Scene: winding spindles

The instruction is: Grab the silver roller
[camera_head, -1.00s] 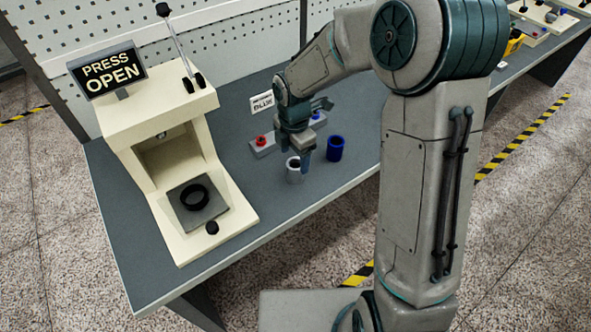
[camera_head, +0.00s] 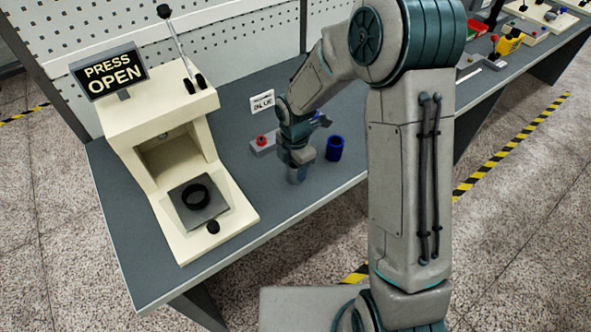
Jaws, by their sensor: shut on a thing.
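The silver roller (camera_head: 296,178) stands on the grey workbench (camera_head: 236,103), right of the press. Only its lower part shows in the head view; my gripper hides its top. My gripper (camera_head: 297,168) points down over it and is shut on it. The fingertips are small and partly hidden at this distance. A blue roller (camera_head: 334,148) stands upright on the bench, a little to the right of my gripper and apart from it.
A cream press (camera_head: 160,115) with a "PRESS OPEN" sign (camera_head: 109,72) stands at the left, with a black ring (camera_head: 195,196) on its plate. The bench front is clear.

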